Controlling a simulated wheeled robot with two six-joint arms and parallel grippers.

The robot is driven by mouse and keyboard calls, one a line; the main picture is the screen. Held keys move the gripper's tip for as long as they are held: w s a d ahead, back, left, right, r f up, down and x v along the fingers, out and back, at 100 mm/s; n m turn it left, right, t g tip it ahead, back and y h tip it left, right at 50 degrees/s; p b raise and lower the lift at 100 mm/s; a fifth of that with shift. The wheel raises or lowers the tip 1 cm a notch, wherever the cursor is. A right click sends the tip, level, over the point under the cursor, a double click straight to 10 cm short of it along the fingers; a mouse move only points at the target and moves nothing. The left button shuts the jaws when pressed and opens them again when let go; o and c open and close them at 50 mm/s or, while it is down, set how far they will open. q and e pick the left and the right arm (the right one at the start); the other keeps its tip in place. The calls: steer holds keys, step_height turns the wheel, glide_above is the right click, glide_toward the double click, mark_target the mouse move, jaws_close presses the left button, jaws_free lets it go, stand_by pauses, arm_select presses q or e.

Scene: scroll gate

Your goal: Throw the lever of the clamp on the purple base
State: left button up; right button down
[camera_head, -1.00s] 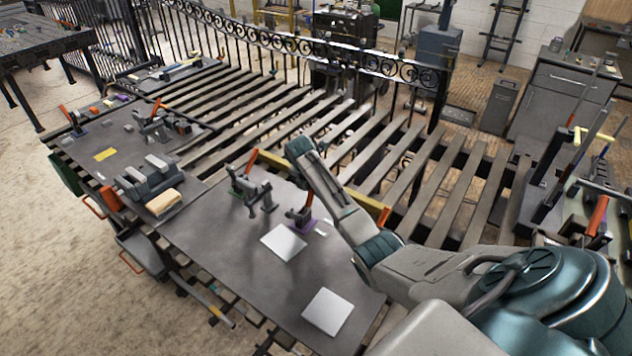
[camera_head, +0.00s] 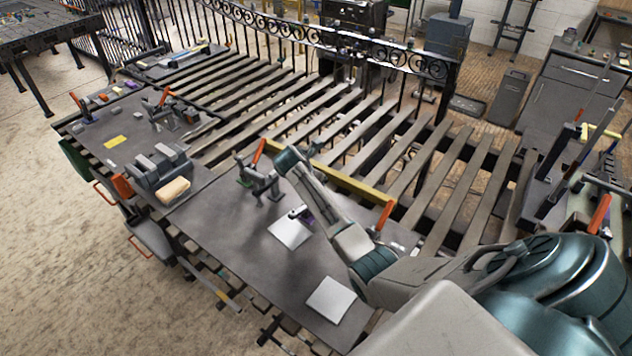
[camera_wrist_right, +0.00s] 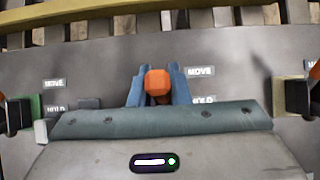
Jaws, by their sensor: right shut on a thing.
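My right gripper (camera_wrist_right: 158,92) shows in the right wrist view with its two blue-grey fingers on either side of an orange lever handle (camera_wrist_right: 157,79), shut on it. The clamp's base is hidden under the hand there. My left gripper is in neither view.
Labels reading MOVE (camera_wrist_right: 200,71) and HOLD (camera_wrist_right: 203,99) lie right of the fingers. Another clamp with an orange lever (camera_head: 385,214) stands right of my arm. White plates (camera_head: 330,299) lie on the dark table. A slatted bed and an ironwork gate are behind.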

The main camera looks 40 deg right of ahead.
steer(key=c, duration=1.4)
jaws_free()
steer(key=shift+o, duration=0.2)
steer(key=shift+a, duration=0.1)
steer(key=b+v, duration=0.3)
steer(key=v, duration=0.7)
steer(key=shift+r, duration=0.4)
steer(key=shift+a, duration=0.1)
steer(key=shift+c, duration=0.2)
